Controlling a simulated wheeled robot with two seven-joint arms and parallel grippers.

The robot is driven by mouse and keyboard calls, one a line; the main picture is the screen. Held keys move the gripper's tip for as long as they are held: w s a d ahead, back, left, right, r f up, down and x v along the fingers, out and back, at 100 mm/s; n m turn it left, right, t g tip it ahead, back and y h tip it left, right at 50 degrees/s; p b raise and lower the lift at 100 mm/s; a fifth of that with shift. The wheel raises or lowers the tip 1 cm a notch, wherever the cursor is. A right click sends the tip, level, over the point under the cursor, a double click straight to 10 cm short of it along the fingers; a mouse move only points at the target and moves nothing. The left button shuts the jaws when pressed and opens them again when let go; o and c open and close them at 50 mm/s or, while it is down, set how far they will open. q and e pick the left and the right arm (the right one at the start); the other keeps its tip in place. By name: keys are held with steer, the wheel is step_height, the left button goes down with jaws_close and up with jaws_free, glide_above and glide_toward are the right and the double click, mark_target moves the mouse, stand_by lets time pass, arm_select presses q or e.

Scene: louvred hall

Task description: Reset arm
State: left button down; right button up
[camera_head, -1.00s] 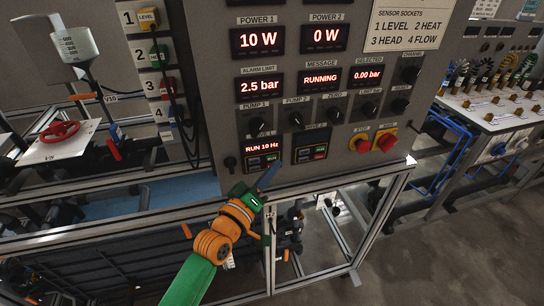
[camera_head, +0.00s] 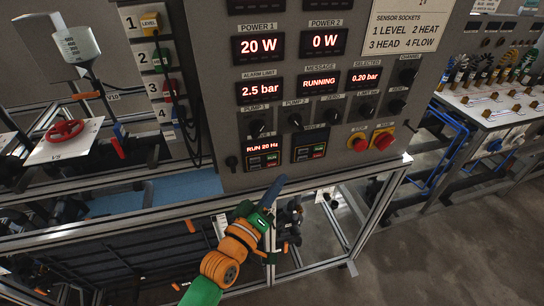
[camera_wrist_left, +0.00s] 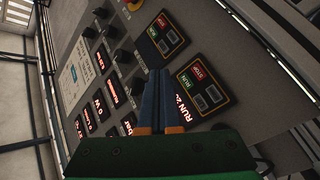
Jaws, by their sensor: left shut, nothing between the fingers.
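My left arm comes up from the bottom of the head view, green and orange. Its left gripper (camera_head: 274,190) is shut and empty, with its blue fingers together just below the lower edge of the grey control panel (camera_head: 224,110). In the left wrist view the shut fingers (camera_wrist_left: 161,75) point at the panel, between two small drive keypads. One keypad (camera_wrist_left: 204,86) has a red STOP and a green RUN button and a lit RUN display. In the head view that display (camera_head: 262,146) reads RUN 20 Hz. My right gripper is not in view.
Panel displays read 20 W (camera_head: 258,46), 0 W, 2.5 bar, RUNNING and 0.20 bar. Red and yellow switches (camera_head: 383,140) sit at the panel's lower right. A metal frame rail (camera_head: 330,180) runs below the panel. A red handwheel (camera_head: 65,131) is at left. Open floor (camera_head: 440,250) lies at right.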

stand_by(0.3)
arm_select(q)
steer(key=s+a+f+m+g+y, duration=0.1)
steer(key=s+a+f+g+y, duration=0.15)
steer(key=f, duration=0.75)
steer(key=s+a+f+m+g+y, duration=0.1)
steer(key=s+a+f+g, duration=0.2)
steer(key=f, duration=0.6)
steer(key=s+a+f+m+g+y, duration=0.1)
steer(key=s+a+f+g+y, duration=0.2)
steer(key=f, duration=0.7)
steer(key=s+a+f+m+g, duration=0.1)
steer(key=s+a+f+g, duration=0.1)
steer(key=s, duration=0.8)
steer(key=s+a+f+m+g+y, duration=0.1)
steer(key=s+a+f+g, duration=0.1)
steer(key=s+a+f, duration=0.2)
steer(key=s+a+f+m+g+y, duration=0.1)
steer(key=s+a+f+g, duration=0.2)
steer(key=s+f, duration=0.5)
steer(key=s, duration=0.8)
steer(key=shift+s+a+f+m, duration=0.2)
steer(key=shift+a+m, duration=0.2)
steer(key=shift+w, duration=0.1)
